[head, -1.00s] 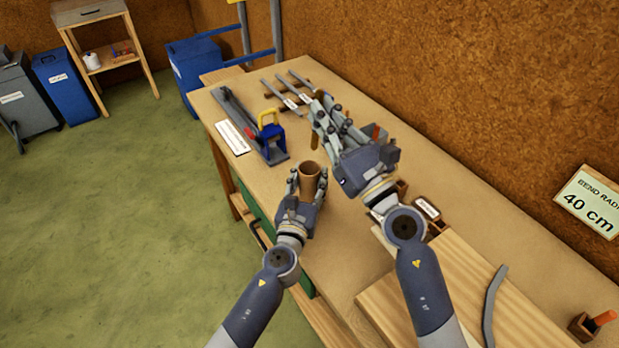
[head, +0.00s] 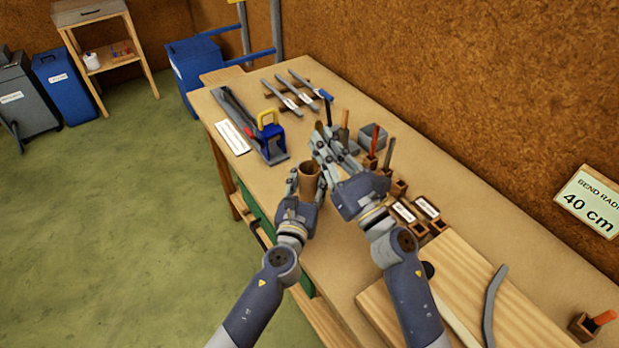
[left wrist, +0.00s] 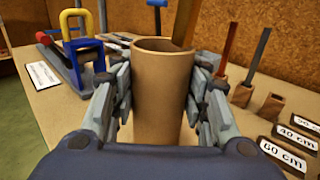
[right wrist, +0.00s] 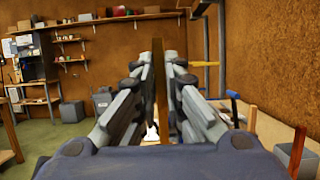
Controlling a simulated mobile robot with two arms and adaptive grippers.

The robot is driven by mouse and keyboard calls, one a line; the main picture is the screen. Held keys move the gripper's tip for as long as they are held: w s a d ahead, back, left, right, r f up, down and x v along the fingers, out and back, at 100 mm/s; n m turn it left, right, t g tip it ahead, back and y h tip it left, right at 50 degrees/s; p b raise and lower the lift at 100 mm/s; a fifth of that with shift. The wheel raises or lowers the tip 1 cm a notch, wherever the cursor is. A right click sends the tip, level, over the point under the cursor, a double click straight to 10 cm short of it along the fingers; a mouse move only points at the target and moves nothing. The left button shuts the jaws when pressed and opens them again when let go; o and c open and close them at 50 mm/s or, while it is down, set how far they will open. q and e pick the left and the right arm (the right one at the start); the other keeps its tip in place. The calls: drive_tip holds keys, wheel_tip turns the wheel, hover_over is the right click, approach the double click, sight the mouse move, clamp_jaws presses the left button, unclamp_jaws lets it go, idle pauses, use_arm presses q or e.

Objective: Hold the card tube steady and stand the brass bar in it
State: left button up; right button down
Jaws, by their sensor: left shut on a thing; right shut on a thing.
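The brown card tube (head: 309,180) stands upright on the bench. My left gripper (head: 306,184) is shut around its sides; the left wrist view shows the tube (left wrist: 162,95) between both fingers. My right gripper (head: 327,152) is just beyond and to the right of the tube, shut on the brass bar (right wrist: 159,85), which looks upright between its fingers. In the left wrist view the bar (left wrist: 185,22) shows at the tube's far right rim. I cannot tell whether its lower end is behind the rim or over the mouth. In the head view my right fingers hide much of the bar.
Wooden blocks holding upright tools (head: 370,162) and labelled boxes (head: 404,212) stand close to my right gripper. A grey box (head: 372,138) is behind. A blue clamp with a yellow handle (head: 270,135) stands left of the tube.

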drive_tip(key=c, duration=1.6)
unclamp_jaws()
drive_tip(key=shift+f, duration=0.1)
drive_tip(key=shift+f, duration=0.1)
drive_tip(key=v, duration=1.2)
use_arm(q)
drive_tip(key=o, duration=1.1)
